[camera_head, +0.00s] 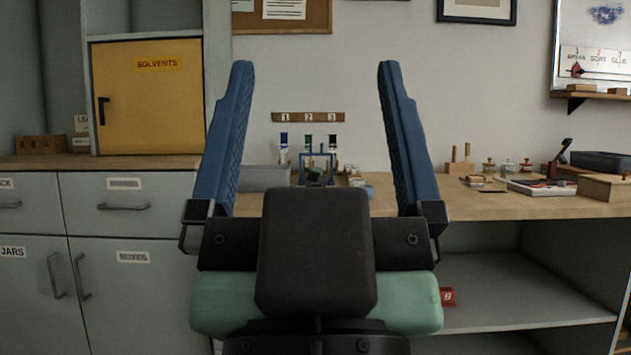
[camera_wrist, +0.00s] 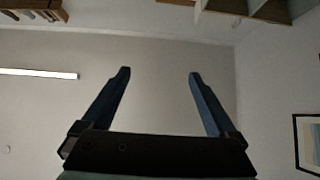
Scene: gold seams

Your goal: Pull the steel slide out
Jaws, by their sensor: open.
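I cannot make out a steel slide for certain in either view. My gripper (camera_head: 315,68) stands upright in the middle of the head view, with its two blue fingers wide apart and nothing between them. It also shows in the wrist view (camera_wrist: 160,73), open, with the ceiling and wall behind it. Grey drawers with bar handles, one at the left edge (camera_head: 28,191) and one beside it (camera_head: 125,182), look shut. My gripper hides part of the workbench and what lies under it.
A wooden workbench (camera_head: 520,206) runs across the back, with an open shelf (camera_head: 520,290) below it at right. A blue rack (camera_head: 318,160) with vials stands on the bench. A yellow solvents cabinet (camera_head: 150,105) is shut at left. Small tools and boxes crowd the bench's right side.

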